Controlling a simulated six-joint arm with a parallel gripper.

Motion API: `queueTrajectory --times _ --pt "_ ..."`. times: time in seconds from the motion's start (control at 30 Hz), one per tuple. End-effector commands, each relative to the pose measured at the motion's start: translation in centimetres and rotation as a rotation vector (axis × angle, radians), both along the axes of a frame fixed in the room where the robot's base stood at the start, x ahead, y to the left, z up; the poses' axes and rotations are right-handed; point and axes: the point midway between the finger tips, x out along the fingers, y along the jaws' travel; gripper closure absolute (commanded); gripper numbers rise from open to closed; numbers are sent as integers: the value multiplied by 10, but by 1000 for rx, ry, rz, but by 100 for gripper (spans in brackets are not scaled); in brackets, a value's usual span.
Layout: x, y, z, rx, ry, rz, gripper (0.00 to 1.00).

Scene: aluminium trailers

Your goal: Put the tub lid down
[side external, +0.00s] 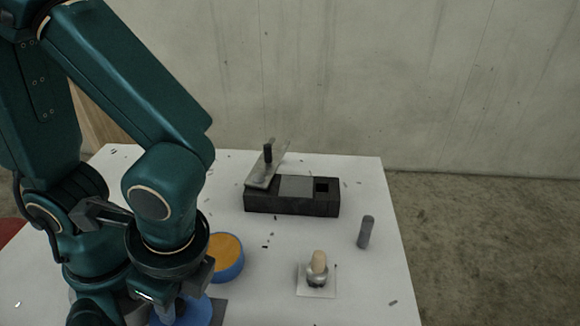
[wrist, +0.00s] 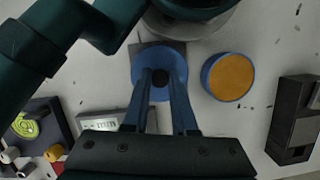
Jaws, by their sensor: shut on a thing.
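The tub lid (wrist: 143,62) is a round blue disc with a black knob in the wrist view. My gripper (wrist: 160,79) is shut on its knob. In the side view the lid (side external: 207,314) shows partly at the bottom edge, below my wrist. A dark grey square (wrist: 138,46) shows partly beneath the lid; I cannot tell whether the lid touches it. The tub (wrist: 230,78) is blue and round with an orange top face, to the right of the lid, apart from it. It also shows in the side view (side external: 227,257), beside my wrist.
A black block with openings (side external: 290,203) stands at the back with a tilted grey plate (side external: 267,168) on it. A grey cylinder (side external: 366,232) and a knobbed piece on a white square (side external: 317,275) stand right. Small items lie lower left in the wrist view. The white table's front right is clear.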

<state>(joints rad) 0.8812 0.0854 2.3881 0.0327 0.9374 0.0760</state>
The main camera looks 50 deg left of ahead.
Motion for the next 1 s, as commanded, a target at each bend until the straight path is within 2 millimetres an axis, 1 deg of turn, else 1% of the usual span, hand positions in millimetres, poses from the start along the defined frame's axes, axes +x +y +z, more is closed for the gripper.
queueTrajectory --times 0.03,0.1,0.23,0.57,0.87,0.9,0.93,0.97,1.0 --pt "-1 2 -8 7 6 0 100" --pt "-1 1 -17 6 5 0 100" --pt "0 1 -27 4 3 0 100" --pt "0 1 -29 1 1 0 100" --pt "0 1 -37 2 1 0 100" --pt "0 1 -37 1 1 0 59" --pt "0 1 -37 0 0 0 48" --pt "0 1 -37 0 0 0 45" --pt "0 1 -37 0 0 0 45"
